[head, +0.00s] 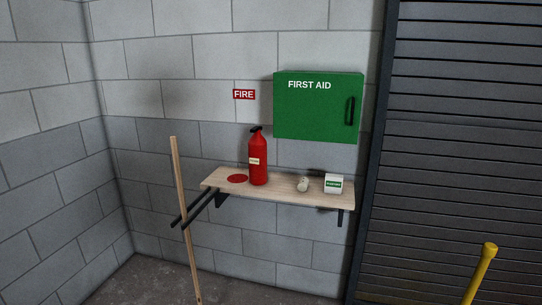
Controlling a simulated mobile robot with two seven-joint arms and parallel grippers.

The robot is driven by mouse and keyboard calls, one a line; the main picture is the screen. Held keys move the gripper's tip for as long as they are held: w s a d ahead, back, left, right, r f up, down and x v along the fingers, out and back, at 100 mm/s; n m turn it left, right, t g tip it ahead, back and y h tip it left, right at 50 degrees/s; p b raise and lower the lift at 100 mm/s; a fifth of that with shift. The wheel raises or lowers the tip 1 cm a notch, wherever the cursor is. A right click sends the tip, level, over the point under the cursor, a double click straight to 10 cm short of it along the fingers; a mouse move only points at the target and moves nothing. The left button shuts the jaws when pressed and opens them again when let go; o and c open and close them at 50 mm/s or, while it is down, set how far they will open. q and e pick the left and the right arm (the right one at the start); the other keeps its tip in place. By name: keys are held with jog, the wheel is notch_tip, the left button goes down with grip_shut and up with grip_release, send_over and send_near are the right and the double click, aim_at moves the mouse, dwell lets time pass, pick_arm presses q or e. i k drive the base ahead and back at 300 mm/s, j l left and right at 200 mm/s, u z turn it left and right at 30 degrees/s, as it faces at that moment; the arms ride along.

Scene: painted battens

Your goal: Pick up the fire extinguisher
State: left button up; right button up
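The red fire extinguisher (258,162) stands upright on the wooden wall shelf (283,186), left of its middle. It has a black top and a small pale label on its front. A flat red disc (237,178) lies on the shelf just left of it. Neither of my grippers shows in the head view, and nothing touches the extinguisher except the shelf under it.
A pale roll (303,184) and a white-green box (333,184) sit right of the extinguisher. A green first aid cabinet (318,107) hangs above. A wooden batten (179,180) stands by black prongs (198,206) at the shelf's left end. A yellow post (481,272) stands right.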

aim_at(257, 145)
jog(key=i+l, duration=0.35)
jog(key=i, duration=0.15)
jog(key=i+l+z, duration=0.1)
jog(key=i+l, duration=0.55)
jog(key=i, duration=0.3)
jog(key=i+l+z, duration=0.1)
jog(key=i+l, duration=0.2)
jog(key=i, duration=0.2)
